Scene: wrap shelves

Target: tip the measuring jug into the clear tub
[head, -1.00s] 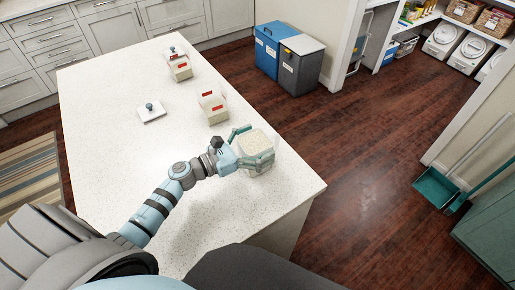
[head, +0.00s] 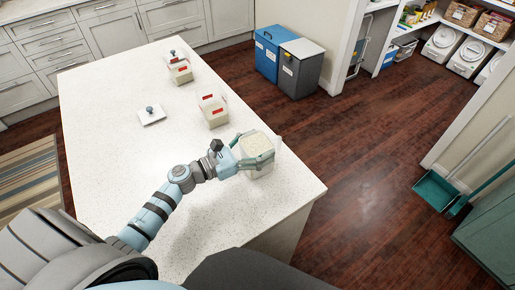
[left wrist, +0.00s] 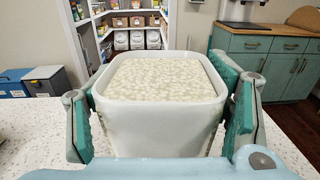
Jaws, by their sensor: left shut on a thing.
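A square, whitish container (head: 258,145) full of pale grains stands upright at the near right end of the white counter. It fills the middle of the left wrist view (left wrist: 160,112). I cannot tell from its shape whether it is the measuring jug or the clear tub. My left gripper (head: 256,152) is shut on it, with one green-padded finger against each side. My right gripper is not in view.
Two containers with red labels (head: 214,109) (head: 181,72) stand farther along the counter (head: 110,85). A white lid with a knob (head: 152,115) lies left of them. The counter's right edge is close to the held container. Blue and grey bins (head: 300,68) stand on the floor beyond.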

